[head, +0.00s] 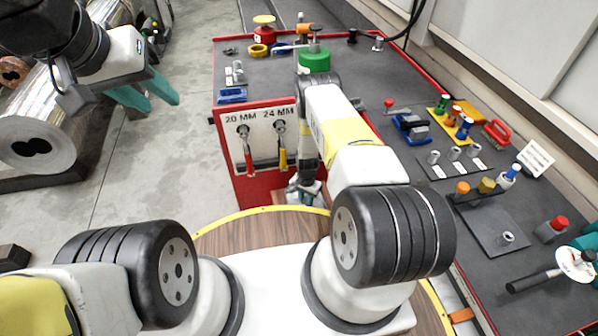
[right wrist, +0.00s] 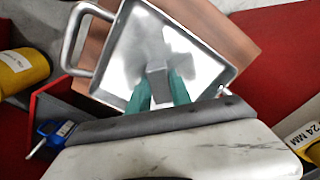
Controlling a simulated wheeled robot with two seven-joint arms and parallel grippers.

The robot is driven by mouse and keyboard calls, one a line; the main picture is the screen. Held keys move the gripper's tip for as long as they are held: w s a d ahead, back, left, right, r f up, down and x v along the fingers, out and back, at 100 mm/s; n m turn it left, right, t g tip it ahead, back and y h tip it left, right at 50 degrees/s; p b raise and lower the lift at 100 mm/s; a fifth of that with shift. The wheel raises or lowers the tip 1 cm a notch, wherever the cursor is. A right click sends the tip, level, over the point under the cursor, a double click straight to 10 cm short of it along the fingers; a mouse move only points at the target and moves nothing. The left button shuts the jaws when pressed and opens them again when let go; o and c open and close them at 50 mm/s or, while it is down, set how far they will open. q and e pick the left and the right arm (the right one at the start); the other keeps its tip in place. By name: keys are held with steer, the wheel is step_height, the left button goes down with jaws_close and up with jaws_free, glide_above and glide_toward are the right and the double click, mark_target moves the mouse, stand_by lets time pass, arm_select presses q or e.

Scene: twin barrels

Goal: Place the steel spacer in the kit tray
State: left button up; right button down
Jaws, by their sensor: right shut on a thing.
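In the right wrist view, my right gripper (right wrist: 160,92) has its two teal fingers closed on a grey metal block (right wrist: 157,72), which looks like the steel spacer. The block is over the inside of a shiny square metal tray (right wrist: 196,78), likely the kit tray; I cannot tell whether it touches the floor of the tray. In the head view my right gripper (head: 303,190) is low by the red cabinet, mostly hidden by my arm, and neither tray nor block shows there. My left gripper (head: 143,95) is open and empty at the upper left.
The tray's handle (right wrist: 75,38) sticks out at left, with a brown board (right wrist: 235,38) beneath. A red cabinet panel (head: 262,150) carries 20 MM and 24 MM tools. The dark bench (head: 375,85) holds several fittings and a green round part (head: 314,62).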

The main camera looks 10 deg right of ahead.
steer(key=c, duration=1.2)
jaws_free()
steer(key=shift+o, duration=0.2)
step_height(320, 180, up, 12)
step_height(320, 180, up, 38)
steer(key=n+t+y, duration=0.2)
steer(key=n+t, duration=0.1)
glide_above(306, 200)
steer(key=a, duration=0.2)
steer(key=s+r+n+t, duration=0.1)
steer(key=s+r+n, duration=0.2)
steer(key=s+r, duration=0.7)
steer(key=s+r+n+t, duration=0.2)
steer(key=s+r, duration=0.8)
steer(key=s, duration=0.5)
steer(key=shift+s+a+n, duration=0.25)
steer(key=shift+s+n, duration=0.1)
steer(key=shift+n, duration=0.05)
